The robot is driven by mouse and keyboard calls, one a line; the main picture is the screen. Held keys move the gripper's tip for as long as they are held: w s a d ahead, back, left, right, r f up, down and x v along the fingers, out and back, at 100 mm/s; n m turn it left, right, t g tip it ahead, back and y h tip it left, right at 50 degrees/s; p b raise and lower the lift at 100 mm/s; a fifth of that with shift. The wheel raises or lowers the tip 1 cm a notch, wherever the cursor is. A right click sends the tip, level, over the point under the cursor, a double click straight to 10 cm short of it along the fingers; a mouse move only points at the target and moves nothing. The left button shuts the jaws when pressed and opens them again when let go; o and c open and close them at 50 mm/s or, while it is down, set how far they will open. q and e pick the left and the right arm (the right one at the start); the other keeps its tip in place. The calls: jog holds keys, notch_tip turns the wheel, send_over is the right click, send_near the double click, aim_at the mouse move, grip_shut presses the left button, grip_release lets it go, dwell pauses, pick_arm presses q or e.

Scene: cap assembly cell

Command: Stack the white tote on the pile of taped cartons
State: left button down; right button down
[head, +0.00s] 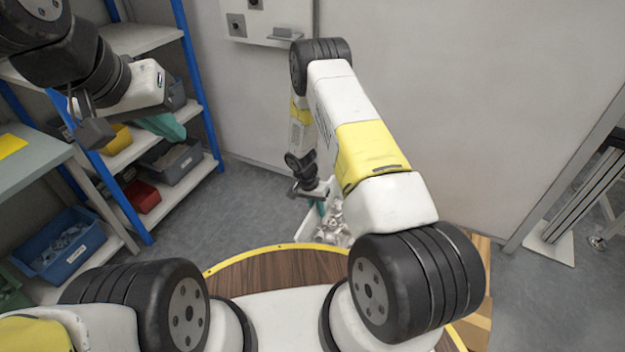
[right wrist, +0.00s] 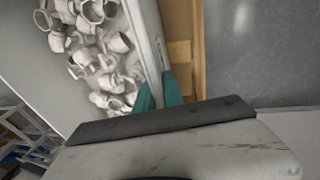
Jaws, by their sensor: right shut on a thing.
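The white tote (head: 307,228) holds many whitish ring-like parts. In the head view it is partly hidden behind my right arm. My right gripper (head: 322,205) is shut on the tote's rim. In the right wrist view its teal fingers (right wrist: 160,92) pinch the tote wall (right wrist: 146,35) from both sides. Brown taped cartons (head: 481,310) show behind my right arm, mostly hidden. In the right wrist view a carton (right wrist: 181,30) lies just beyond the gripped wall; I cannot tell whether the tote touches it. My left gripper (head: 163,126) hangs at upper left, away from the tote, its opening unclear.
A blue-framed shelf (head: 185,180) with several bins stands at the left, behind my left gripper. A blue bin (head: 62,250) sits low at the left. A pale wall closes the back. A metal frame (head: 575,200) stands at the right, with clear grey floor before it.

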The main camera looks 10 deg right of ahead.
jog(key=c, duration=1.5)
grip_release()
jog(key=shift+o, duration=0.2)
notch_tip(320, 180, up, 29)
jog(key=a+n+t+y, duration=0.1)
jog(key=y, duration=0.1)
jog(key=s+r+n+t, duration=0.2)
jog(key=s+r, duration=0.5)
jog(key=r, duration=0.5)
jog(key=s+r+n+t+y, duration=0.1)
jog(key=s+r+n, duration=0.1)
jog(key=s+r, duration=0.4)
jog(key=s+d+r+n+t+y, duration=0.1)
jog(key=s+r, duration=0.5)
jog(key=s, duration=0.7)
jog(key=shift+d+r+n+t+y, duration=0.15)
jog(key=shift+r+n+t+y, duration=0.2)
jog(key=shift+n+t, duration=0.35)
jog(key=shift+w, duration=0.1)
